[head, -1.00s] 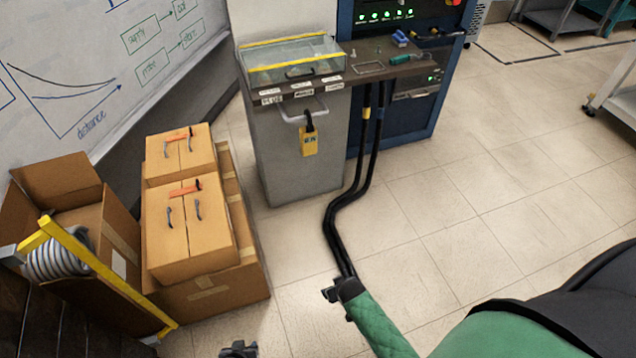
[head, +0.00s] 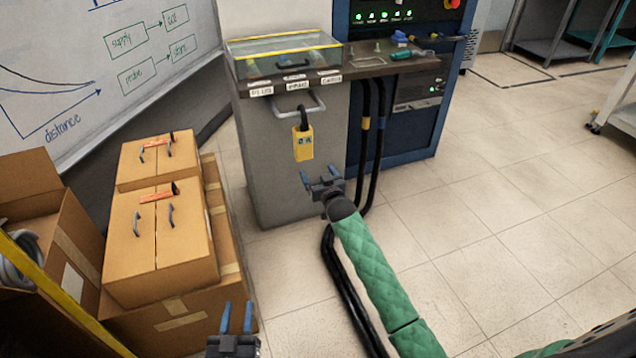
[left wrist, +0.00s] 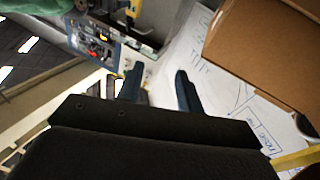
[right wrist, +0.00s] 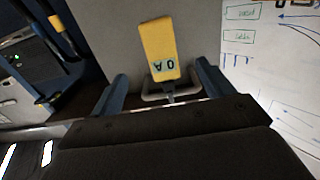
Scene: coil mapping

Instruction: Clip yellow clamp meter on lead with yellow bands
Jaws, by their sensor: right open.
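The yellow clamp meter (head: 303,143) hangs by its dark jaw from the grey handle (head: 299,105) on the front of the grey cabinet. It also shows in the right wrist view (right wrist: 160,52), between and beyond the fingers. Two black leads run down beside the cabinet; one has yellow bands (head: 365,123), the other blue bands (head: 380,122). My right gripper (head: 321,178) is open and empty, a little below and right of the meter, apart from it. My left gripper (head: 237,318) is open and empty at the bottom, near the cardboard boxes; its fingers show in the left wrist view (left wrist: 158,88).
Stacked cardboard boxes (head: 190,318) stand at the left, with an open box (head: 70,235) beside them. A glass-topped case (head: 283,52) sits on the cabinet. A blue equipment rack (head: 420,130) stands behind the leads. The tiled floor (head: 500,200) at the right is clear.

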